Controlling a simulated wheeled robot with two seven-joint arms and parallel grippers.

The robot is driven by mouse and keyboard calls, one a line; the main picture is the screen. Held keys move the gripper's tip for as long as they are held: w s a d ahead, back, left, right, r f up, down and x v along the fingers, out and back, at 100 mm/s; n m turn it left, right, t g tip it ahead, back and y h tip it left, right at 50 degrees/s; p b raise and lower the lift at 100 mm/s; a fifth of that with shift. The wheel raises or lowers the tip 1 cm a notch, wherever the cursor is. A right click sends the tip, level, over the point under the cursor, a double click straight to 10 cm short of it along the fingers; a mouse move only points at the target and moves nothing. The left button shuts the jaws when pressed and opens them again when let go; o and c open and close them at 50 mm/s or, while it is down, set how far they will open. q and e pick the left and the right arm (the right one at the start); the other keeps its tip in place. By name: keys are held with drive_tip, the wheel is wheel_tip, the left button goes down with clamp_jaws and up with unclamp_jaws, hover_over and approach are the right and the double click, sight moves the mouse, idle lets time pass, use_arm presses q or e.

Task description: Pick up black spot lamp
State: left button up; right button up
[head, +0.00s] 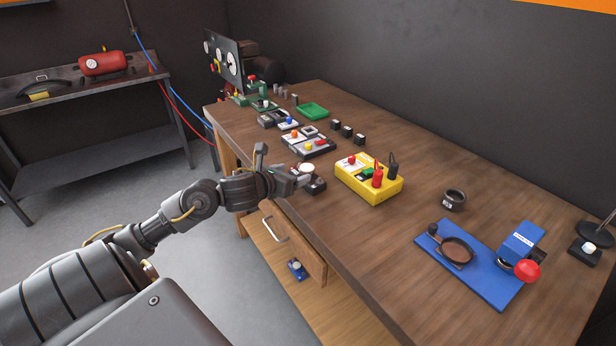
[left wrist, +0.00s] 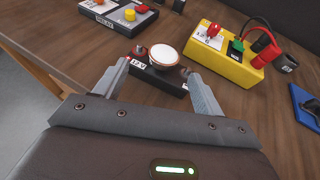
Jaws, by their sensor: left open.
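In the left wrist view the lamp (left wrist: 165,57) is just ahead of and between my fingertips. A black box marked 12 V (left wrist: 158,79) with a red terminal is right at it; whether the lamp rests on the box or behind it I cannot tell. My left gripper (head: 290,178) reaches over the table edge from the left. In the wrist view its fingers (left wrist: 160,76) are apart with nothing gripped. My right gripper is not in view.
A yellow box (head: 362,190) with red and black plugs stands just right of the lamp. Switch boxes (head: 308,143) sit behind it. A drawer (head: 292,243) is open below the edge. A blue board (head: 487,280) and black stand (head: 585,252) are at the right.

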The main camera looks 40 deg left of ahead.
sight(306, 169)
use_arm(q)
drive_tip(key=shift+w+f, duration=0.15)
drive_tip(key=shift+w, duration=0.6)
drive_tip(key=p+x, duration=0.1)
drive_tip(key=x, duration=0.3)
drive_tip(key=shift+w+d+p, duration=0.2)
drive_tip(key=shift+w+p, duration=0.15)
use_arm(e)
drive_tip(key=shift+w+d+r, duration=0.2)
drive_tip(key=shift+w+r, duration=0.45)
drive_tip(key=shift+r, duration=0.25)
use_arm(q)
drive_tip(key=c, duration=1.4)
drive_tip(key=shift+c, duration=0.4)
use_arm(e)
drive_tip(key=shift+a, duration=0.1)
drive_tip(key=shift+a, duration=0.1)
